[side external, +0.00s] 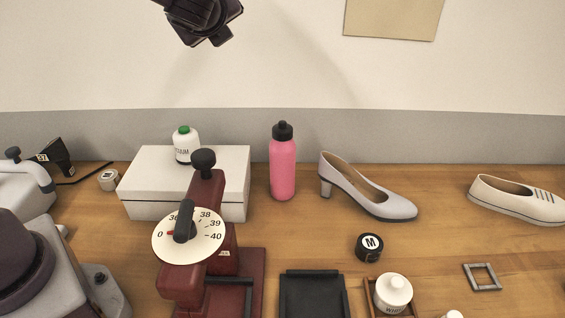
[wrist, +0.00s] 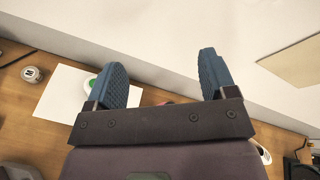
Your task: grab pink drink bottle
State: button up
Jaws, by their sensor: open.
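The pink drink bottle (side external: 283,168) has a black cap and stands upright on the wooden table, just right of the white box. In the wrist view only a small pink bit (wrist: 167,102) shows behind the gripper's crossbar; the rest is hidden. My gripper (side external: 222,38) is high above the table at the top of the side view, up and to the left of the bottle and well apart from it. In the wrist view its two blue fingers (wrist: 162,80) are spread wide with nothing between them.
A white box (side external: 137,187) carries a white jar with a green cap (side external: 186,146). A dark red device with a number dial (side external: 205,247) stands in front. A grey heeled shoe (side external: 367,193) is right of the bottle. A black tray (side external: 313,275) lies nearer.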

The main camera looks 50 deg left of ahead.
aim_at(280, 136)
jog(key=w+d+m+t+h, duration=0.1)
jog(key=w+d+m+t, duration=0.55)
jog(key=d+m, duration=0.3)
jog(key=shift+g, duration=0.35)
jog(key=f, duration=0.8)
jog(key=a+f, duration=0.1)
jog(key=f, duration=1.5)
jog(key=shift+w+a, duration=0.15)
jog(key=shift+a, duration=0.05)
jog(key=shift+w+a+f, duration=0.1)
jog(key=shift+f, duration=0.15)
jog(key=shift+w+a, duration=0.15)
jog(key=shift+w, duration=0.1)
jog(key=shift+x, duration=2.1)
jog(key=shift+r, duration=0.1)
grip_shut()
